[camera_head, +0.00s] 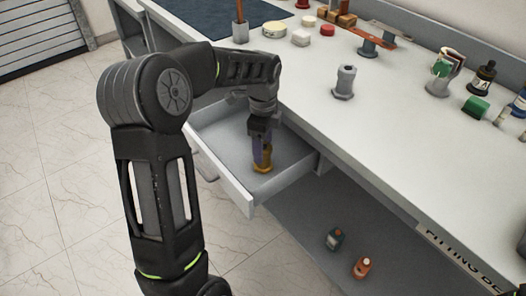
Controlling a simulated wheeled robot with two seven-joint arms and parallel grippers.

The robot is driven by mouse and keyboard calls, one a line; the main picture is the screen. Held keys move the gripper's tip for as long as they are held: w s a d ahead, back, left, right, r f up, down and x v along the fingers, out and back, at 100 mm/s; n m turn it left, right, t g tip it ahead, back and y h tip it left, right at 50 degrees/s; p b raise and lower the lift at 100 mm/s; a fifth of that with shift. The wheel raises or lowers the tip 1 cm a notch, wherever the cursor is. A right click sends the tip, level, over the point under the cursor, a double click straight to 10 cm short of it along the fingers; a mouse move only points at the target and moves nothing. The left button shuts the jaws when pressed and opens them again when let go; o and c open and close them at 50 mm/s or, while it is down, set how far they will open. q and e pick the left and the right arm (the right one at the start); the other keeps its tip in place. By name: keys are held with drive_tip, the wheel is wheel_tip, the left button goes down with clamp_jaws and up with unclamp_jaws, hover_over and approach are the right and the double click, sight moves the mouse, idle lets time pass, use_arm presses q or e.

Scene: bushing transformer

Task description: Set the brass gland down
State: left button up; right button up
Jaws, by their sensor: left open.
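The brass gland (265,166) stands in the open drawer (289,172), on its grey floor. My left gripper (262,148) reaches down into the drawer from above, with its fingers at the gland's upper part. The jaws are open. Fingers hide part of the gland, and I cannot tell whether they touch it. My right gripper is not in view.
The drawer's front wall (222,180) and side walls surround the gland. A grey fitting (345,82) stands on the bench top (385,125). Tins, bottles and a mug (442,72) stand further back.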

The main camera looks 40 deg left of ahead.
use_arm(q)
wheel_tip(320, 180, up, 8)
drive_tip(key=shift+r, duration=0.1)
